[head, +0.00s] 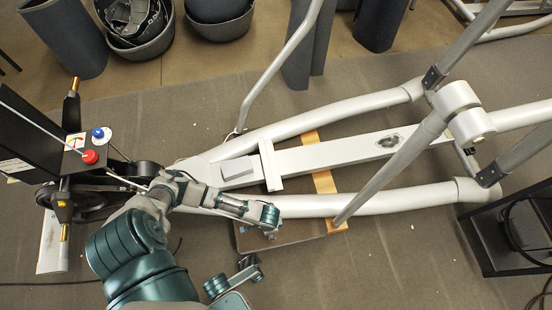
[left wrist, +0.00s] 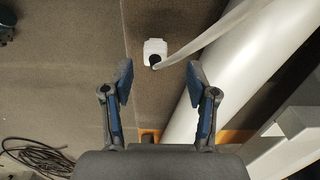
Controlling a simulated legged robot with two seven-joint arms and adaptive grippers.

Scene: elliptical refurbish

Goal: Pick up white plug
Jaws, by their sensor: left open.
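A small white plug (left wrist: 155,47) with a dark round opening lies on the grey floor in the left wrist view, at the lower end of a thin pale bar. I cannot make it out in the head view. My left gripper (left wrist: 160,85) is open and empty. In the left wrist view the plug shows beyond the gap between its two fingers, apart from them. In the head view my left arm reaches over the white frame, and its fingers are not distinct there. Part of what looks like my right arm shows at the bottom, its finger state unclear.
A white tubular frame (head: 300,205) with slanted bars spans the middle, over a wooden board (head: 323,180). A black unit with a red knob (head: 90,156) stands left. A black rack (head: 490,245) stands right. A dark cable coil (left wrist: 38,158) lies on the floor.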

